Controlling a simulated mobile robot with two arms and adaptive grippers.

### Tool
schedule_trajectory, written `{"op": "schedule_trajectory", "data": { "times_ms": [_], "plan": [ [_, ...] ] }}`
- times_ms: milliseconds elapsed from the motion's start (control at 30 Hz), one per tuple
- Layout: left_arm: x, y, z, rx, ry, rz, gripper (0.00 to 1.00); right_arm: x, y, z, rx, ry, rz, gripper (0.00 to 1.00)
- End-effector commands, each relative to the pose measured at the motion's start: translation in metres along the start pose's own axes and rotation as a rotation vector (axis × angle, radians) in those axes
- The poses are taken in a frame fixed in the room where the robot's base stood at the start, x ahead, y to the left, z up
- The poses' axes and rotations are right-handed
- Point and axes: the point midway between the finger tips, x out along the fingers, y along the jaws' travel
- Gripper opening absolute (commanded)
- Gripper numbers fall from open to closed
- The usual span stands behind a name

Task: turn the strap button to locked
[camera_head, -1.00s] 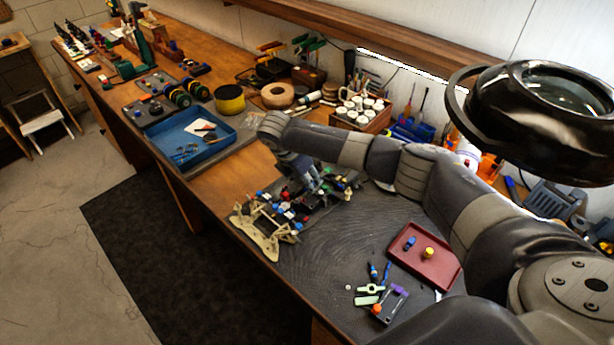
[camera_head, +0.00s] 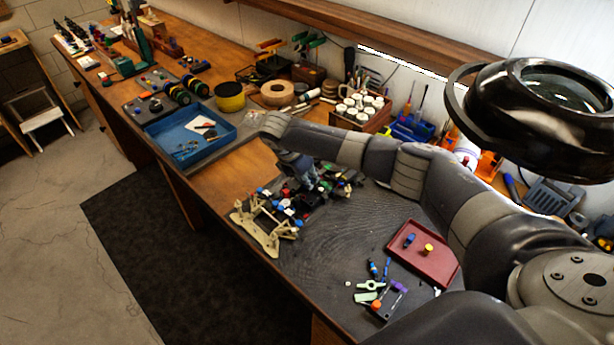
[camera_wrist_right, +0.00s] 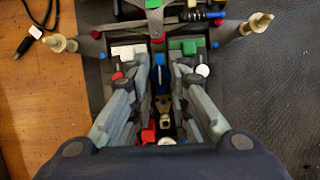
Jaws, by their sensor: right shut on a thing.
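The RC racecar (camera_head: 268,242) lies on the dark mat, its tan end toward the bench's front edge and its chassis full of small coloured parts. My right gripper (camera_head: 308,188) reaches down over the chassis, its tips hard to make out in the head view. In the right wrist view the gripper (camera_wrist_right: 161,66) is nearly closed, with a small blue part (camera_wrist_right: 159,59) between its fingertips. This seems to be the strap button, but the fingers cover most of it and its turn position cannot be read. My left gripper is not in view.
A red tray (camera_head: 424,268) with small parts, and loose tools (camera_head: 371,290), lie to the right on the mat. A blue tray (camera_head: 170,151) is at the left. A jar crate (camera_head: 377,124) stands behind. A lamp (camera_head: 545,110) hangs at the right. The mat's middle is clear.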

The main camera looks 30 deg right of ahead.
Motion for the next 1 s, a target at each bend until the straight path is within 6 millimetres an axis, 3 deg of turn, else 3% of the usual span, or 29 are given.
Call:
{"op": "schedule_trajectory", "data": {
  "times_ms": [567, 1000],
  "plan": [
    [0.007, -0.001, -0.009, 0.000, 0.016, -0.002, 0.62, 0.001, 0.005, -0.001, 0.393, 0.002, -0.164, 0.00],
    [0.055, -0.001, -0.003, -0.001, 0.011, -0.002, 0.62, 0.006, 0.008, -0.001, 0.775, 0.004, -0.320, 0.00]
  ]
}}
